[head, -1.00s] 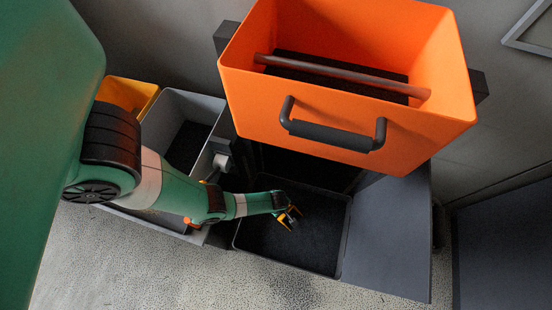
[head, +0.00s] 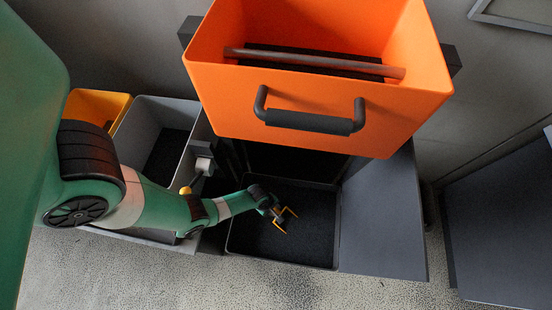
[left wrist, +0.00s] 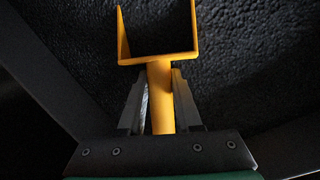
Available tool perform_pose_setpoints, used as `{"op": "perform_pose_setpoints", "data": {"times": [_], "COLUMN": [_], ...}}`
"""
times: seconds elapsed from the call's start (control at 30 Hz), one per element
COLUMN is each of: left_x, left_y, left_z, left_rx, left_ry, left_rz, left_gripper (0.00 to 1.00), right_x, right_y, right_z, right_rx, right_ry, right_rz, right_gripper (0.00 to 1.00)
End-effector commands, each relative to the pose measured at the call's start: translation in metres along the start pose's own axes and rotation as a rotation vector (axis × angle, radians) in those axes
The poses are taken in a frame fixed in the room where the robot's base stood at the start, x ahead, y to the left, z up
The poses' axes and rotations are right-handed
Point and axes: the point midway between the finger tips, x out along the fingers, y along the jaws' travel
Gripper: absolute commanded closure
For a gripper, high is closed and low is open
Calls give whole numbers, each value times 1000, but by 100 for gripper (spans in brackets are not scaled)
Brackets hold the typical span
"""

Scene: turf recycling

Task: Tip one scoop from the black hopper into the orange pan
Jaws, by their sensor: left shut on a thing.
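My left gripper (head: 268,205) is over the black hopper (head: 333,232), a dark bin on the floor with black granular material inside. It is shut on the handle of a yellow scoop (head: 285,221). In the left wrist view the scoop (left wrist: 160,60) points away from the gripper, its handle between the two fingers (left wrist: 160,100). Dark granules fill the view behind it. I cannot tell whether the scoop holds any material or touches the granules. The large orange pan (head: 300,95) stands higher, behind the hopper, with a black front handle and a bar across it. My right gripper is not in view.
A grey bin (head: 130,128) and a yellow bin (head: 97,105) stand to the left of the hopper. A flat dark panel (head: 385,225) lies right of it. The orange pan's front wall overhangs the hopper's back. Speckled floor in front is clear.

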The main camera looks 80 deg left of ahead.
Motion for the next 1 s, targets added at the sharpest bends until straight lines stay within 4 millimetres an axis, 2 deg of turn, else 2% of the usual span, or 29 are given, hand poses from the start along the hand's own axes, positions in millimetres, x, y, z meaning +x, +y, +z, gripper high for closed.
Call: {"op": "perform_pose_setpoints", "data": {"times": [1.0], "left_x": [19], "left_y": [-5], "left_z": [-20], "left_rx": [-40], "left_ry": [-211], "left_rz": [20], "left_gripper": [100], "right_x": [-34], "right_y": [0], "right_z": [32], "right_rx": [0], "right_ry": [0], "right_rz": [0], "right_gripper": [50]}}
